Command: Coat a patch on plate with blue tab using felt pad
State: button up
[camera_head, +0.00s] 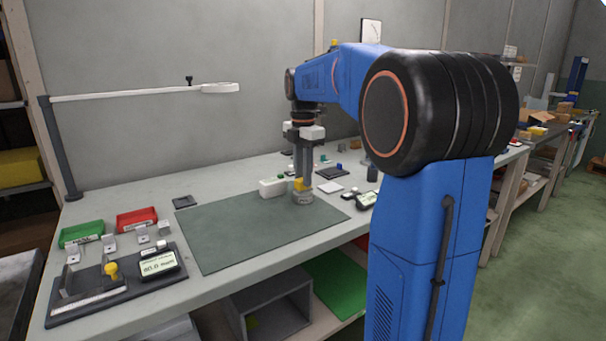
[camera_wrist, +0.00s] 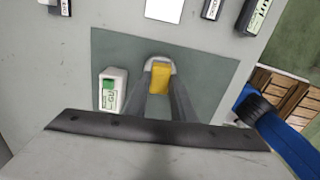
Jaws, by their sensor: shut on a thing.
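My gripper (camera_head: 302,188) is over the right part of the green-grey mat. In the wrist view (camera_wrist: 160,85), its two fingers are shut on a yellow block with a pale grey rounded base, which looks like the felt pad (camera_wrist: 160,77). The yellow part also shows between the fingers in the head view (camera_head: 299,184). I cannot tell whether the base touches the mat. A small blue piece (camera_head: 339,166) shows beside a dark flat plate (camera_head: 332,172) behind the gripper; whether it is that plate's tab is too small to tell.
A white box with a green mark (camera_head: 272,187) stands left of my gripper; it also shows in the wrist view (camera_wrist: 112,92). A white flat piece (camera_head: 330,187) lies to the right. Red (camera_head: 137,218) and green (camera_head: 82,233) trays are left. Most of the mat (camera_head: 235,232) is clear.

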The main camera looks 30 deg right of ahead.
jog(key=shift+f, duration=0.45)
dwell(1.1)
jog(key=shift+r, duration=0.1)
jog(key=shift+r, duration=3.45)
